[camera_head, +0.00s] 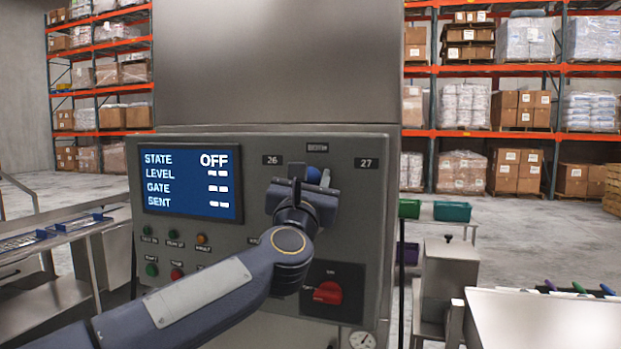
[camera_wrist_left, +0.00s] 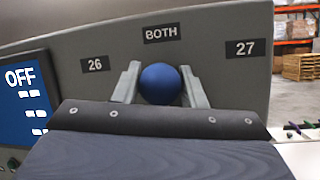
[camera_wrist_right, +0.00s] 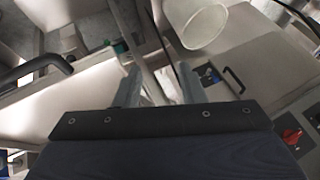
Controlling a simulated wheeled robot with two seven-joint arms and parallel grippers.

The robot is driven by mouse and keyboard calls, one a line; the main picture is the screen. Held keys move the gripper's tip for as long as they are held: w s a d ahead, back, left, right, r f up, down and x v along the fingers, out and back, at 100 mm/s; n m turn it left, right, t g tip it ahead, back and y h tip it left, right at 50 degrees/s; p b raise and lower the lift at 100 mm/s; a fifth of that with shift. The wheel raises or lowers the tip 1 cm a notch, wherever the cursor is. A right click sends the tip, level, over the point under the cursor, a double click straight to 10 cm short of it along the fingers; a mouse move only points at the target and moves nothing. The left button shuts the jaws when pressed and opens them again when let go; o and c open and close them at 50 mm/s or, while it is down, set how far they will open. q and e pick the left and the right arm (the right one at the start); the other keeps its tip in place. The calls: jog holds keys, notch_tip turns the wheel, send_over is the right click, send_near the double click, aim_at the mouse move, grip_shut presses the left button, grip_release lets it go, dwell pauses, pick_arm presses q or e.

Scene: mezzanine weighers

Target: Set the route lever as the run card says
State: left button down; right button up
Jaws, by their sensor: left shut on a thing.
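The route lever's blue ball knob (camera_head: 313,175) is on the grey control panel (camera_head: 345,215), and it also shows in the left wrist view (camera_wrist_left: 160,84). My left gripper (camera_head: 303,178) is shut on the knob, one finger on each side. The knob stands just below the BOTH label (camera_wrist_left: 165,34), between the 26 label (camera_wrist_left: 95,64) and the 27 label (camera_wrist_left: 246,48). The lever's shaft is hidden by my gripper. My right gripper (camera_wrist_right: 158,85) is out of the head view; its fingers are apart with nothing visible between them. No run card can be made out.
The panel's blue screen (camera_head: 190,182) reads STATE OFF. Small buttons (camera_head: 174,235) and a red rotary switch (camera_head: 328,292) sit below. Green bins (camera_head: 452,211) stand behind, at the right. A pale round container (camera_wrist_right: 198,22) shows in the right wrist view.

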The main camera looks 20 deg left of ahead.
pick_arm(q)
jog(key=shift+w+a+f+n+g+y+b, duration=0.1)
jog(key=shift+a+f+n+g+y+b, duration=0.25)
jog(key=shift+a+n+y+b, duration=0.9)
jog(key=shift+s+a+f+n+g+b, duration=0.2)
jog(key=shift+a+n+g+b, duration=0.5)
jog(key=shift+n, duration=1.25)
jog(key=shift+w+a+f+n+g+y+b, duration=0.3)
jog(key=shift+a+n+y+b, duration=0.45)
jog(key=shift+n+b, duration=0.65)
jog(key=shift+s+a+f+n, duration=0.1)
jog(key=shift+n, duration=0.2)
jog(key=c, duration=0.9)
grip_release()
